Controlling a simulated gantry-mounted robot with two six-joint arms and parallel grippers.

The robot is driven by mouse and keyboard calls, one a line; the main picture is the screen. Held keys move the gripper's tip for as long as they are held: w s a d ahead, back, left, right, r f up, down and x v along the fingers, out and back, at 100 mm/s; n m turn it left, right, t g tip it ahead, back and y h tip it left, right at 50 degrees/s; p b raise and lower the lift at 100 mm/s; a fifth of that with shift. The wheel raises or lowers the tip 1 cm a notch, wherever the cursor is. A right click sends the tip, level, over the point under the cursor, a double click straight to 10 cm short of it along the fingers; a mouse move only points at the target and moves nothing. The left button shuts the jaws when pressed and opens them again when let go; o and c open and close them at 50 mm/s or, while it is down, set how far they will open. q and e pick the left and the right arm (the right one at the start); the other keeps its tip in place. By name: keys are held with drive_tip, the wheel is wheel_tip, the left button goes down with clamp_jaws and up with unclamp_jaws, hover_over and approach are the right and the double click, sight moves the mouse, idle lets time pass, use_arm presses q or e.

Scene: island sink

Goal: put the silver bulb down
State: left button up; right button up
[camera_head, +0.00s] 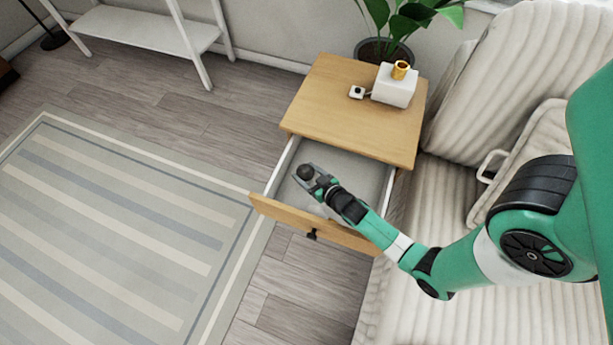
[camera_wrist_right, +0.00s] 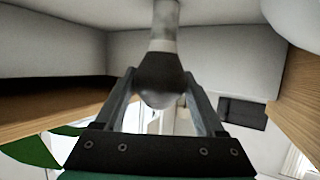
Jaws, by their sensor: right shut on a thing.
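The silver bulb (camera_wrist_right: 164,42) is between the two fingers of my right gripper (camera_wrist_right: 163,85) in the right wrist view, its wide part dark and its narrower end pale grey. In the head view the bulb shows as a dark round end (camera_head: 305,172) at the tip of my right gripper (camera_head: 314,178). The gripper is shut on it over the open drawer (camera_head: 345,172) of the wooden nightstand. I cannot tell whether the bulb touches the drawer floor. My left gripper is not in view.
A potted plant (camera_head: 385,45) stands behind, a cream sofa (camera_head: 510,70) at right. The drawer front (camera_head: 275,211) juts out over the floor.

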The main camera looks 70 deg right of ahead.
drive_tip(key=o, duration=1.3)
drive_tip(key=shift+f, duration=0.15)
drive_tip(key=shift+r, duration=0.2)
drive_tip(key=p+v, duration=0.1)
drive_tip(key=v, duration=0.6)
drive_tip(key=shift+s+a, duration=0.15)
drive_tip(key=shift+s, duration=0.1)
